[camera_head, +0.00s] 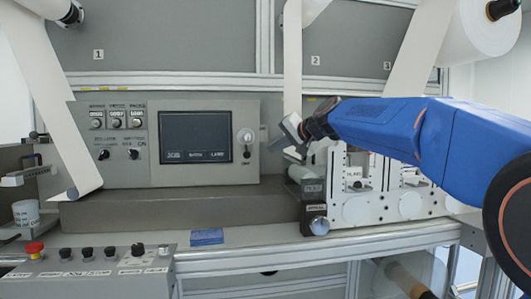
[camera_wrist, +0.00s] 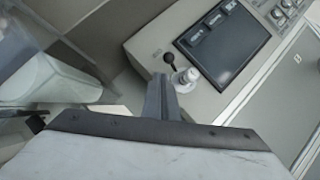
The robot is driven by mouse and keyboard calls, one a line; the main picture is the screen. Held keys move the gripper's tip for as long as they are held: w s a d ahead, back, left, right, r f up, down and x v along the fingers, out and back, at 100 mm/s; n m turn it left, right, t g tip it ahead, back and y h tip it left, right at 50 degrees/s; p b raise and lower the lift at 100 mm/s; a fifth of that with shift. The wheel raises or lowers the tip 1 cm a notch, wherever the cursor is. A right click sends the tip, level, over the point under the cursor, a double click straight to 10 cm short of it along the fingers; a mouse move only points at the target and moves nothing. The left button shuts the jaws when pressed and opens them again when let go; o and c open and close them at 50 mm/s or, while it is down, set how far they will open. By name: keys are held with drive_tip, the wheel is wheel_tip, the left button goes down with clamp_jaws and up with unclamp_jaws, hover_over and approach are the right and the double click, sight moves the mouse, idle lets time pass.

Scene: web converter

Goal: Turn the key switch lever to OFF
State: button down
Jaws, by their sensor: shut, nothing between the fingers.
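My gripper (camera_head: 276,145) is shut and empty, in front of the grey control panel (camera_head: 202,103), just right of its right edge. In the wrist view its closed fingers (camera_wrist: 161,98) point at the panel, close to a white round fitting (camera_wrist: 187,80) with a small black knob (camera_wrist: 170,60) beside it. In the head view this fitting (camera_head: 245,136) sits right of the screen, apart from my gripper. Two black switch levers (camera_head: 104,155) and (camera_head: 134,154) stand left of the screen. I cannot tell which of these is the key switch, nor read its position.
The dark screen (camera_head: 195,136) fills the middle of the panel. A front console (camera_head: 85,274) carries black knobs and a red button (camera_head: 35,249). White web (camera_head: 290,70) hangs near my gripper, and rollers and white plates stand to its right.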

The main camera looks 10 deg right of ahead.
drive_tip(key=v, duration=0.7)
drive_tip(key=shift+s+d, duration=0.2)
drive_tip(key=s+d+f+n+g+h, duration=0.2)
drive_tip(key=s+f, duration=1.1)
drive_tip(key=f, duration=0.1)
drive_tip(key=s+d+f+n+g+h, duration=0.1)
drive_tip(key=s+d+f+g+h, duration=0.1)
drive_tip(key=s+f, duration=1.2)
drive_tip(key=s+d+f+n+g+h, duration=0.2)
drive_tip(key=s+f+g, duration=0.1)
drive_tip(key=s+f, duration=1)
wheel_tip(320, 180, down, 2)
drive_tip(key=shift+s+d+f+n, duration=0.15)
drive_tip(key=shift+s+d+n, duration=0.1)
drive_tip(key=shift+d+n, duration=0.1)
